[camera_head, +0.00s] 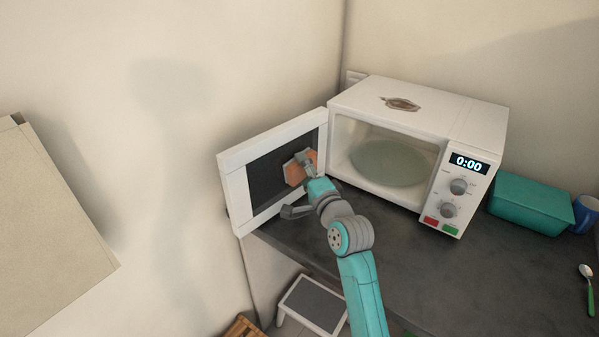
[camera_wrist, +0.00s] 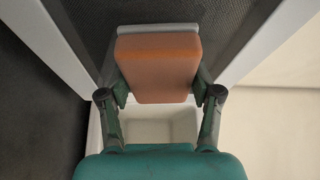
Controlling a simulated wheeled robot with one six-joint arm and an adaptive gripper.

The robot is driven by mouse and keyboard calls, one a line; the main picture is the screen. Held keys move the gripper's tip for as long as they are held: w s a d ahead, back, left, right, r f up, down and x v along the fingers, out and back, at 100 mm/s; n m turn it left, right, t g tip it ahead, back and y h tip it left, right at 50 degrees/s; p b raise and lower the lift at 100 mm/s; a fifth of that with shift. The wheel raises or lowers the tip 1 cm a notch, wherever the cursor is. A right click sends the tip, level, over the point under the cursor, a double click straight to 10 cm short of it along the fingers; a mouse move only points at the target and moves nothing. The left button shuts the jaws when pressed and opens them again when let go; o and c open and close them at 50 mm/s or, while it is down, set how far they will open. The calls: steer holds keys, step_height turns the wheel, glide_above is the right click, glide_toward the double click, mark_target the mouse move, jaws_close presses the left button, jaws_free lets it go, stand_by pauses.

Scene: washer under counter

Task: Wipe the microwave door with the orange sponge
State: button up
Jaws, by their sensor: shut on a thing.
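The white microwave (camera_head: 415,125) stands on the dark counter with its door (camera_head: 236,168) swung open to the left. The door's inner side, with a dark window panel (camera_head: 265,182), faces me. My gripper (camera_head: 304,166) is shut on the orange sponge (camera_head: 295,174) in front of that panel. In the wrist view, the orange sponge (camera_wrist: 158,66) sits between my gripper's fingers (camera_wrist: 160,98), with a light grey layer on its far side against or very near the dark mesh panel (camera_wrist: 200,12). Whether the sponge touches the panel is not certain.
A teal box (camera_head: 530,204), a blue mug (camera_head: 586,212) and a green-handled spoon (camera_head: 587,287) are at the right of the counter (camera_head: 400,270). A glass plate (camera_head: 388,162) is inside the microwave. A brown-marked patch (camera_head: 400,104) is on its top. A step stool (camera_head: 313,305) stands below.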

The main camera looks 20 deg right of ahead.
mark_target(294, 177)
steer(key=shift+w+d, duration=0.4)
steer(key=shift+d, duration=0.4)
steer(key=shift+w+d, duration=0.4)
steer(key=shift+d, duration=0.4)
steer(key=shift+s+a, duration=0.35)
steer(key=shift+a, duration=0.35)
steer(key=shift+s+a, duration=0.3)
steer(key=shift+a, duration=0.35)
steer(key=shift+s+a, duration=0.35)
steer(key=shift+a, duration=0.35)
steer(key=shift+s+a, duration=0.35)
steer(key=shift+a, duration=0.25)
steer(key=shift+s+a, duration=0.35)
steer(key=shift+a, duration=0.2)
steer(key=s+d, duration=0.3)
steer(key=s, duration=0.2)
steer(key=shift+s, duration=0.15)
steer(key=shift+s+d, duration=0.35)
steer(key=shift+s, duration=0.3)
steer(key=shift+s+d, duration=0.35)
steer(key=shift+s, duration=0.3)
